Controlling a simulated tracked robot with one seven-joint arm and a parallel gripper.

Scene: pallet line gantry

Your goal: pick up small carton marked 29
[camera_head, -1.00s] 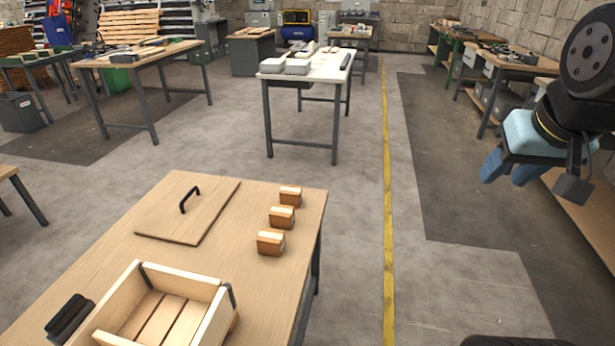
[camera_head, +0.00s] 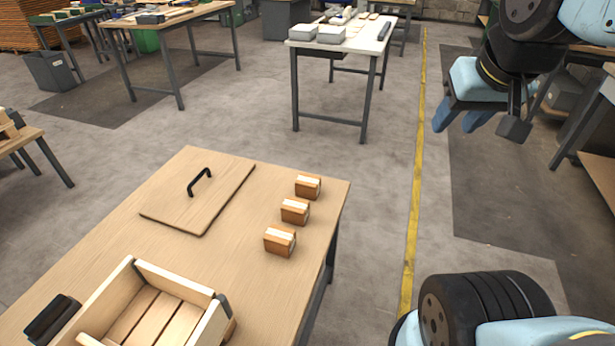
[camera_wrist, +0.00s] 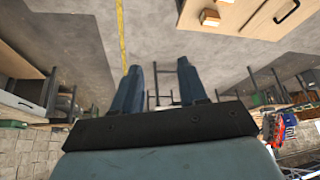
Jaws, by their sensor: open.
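Three small brown cartons stand in a row near the right edge of the wooden table: a far one (camera_head: 307,187), a middle one (camera_head: 295,211) and a near one (camera_head: 280,241). Their numbers are too small to read, so I cannot tell which is 29. My gripper (camera_head: 458,122) is raised at the upper right, over the floor and well apart from the table. It is open and empty.
An open wooden crate (camera_head: 190,280) stands at the table's near side. A flat wooden lid with a black handle (camera_head: 199,182) lies behind it. A white-topped table (camera_head: 345,42) stands farther back. Floor with a yellow line (camera_head: 416,180) is clear right of the table.

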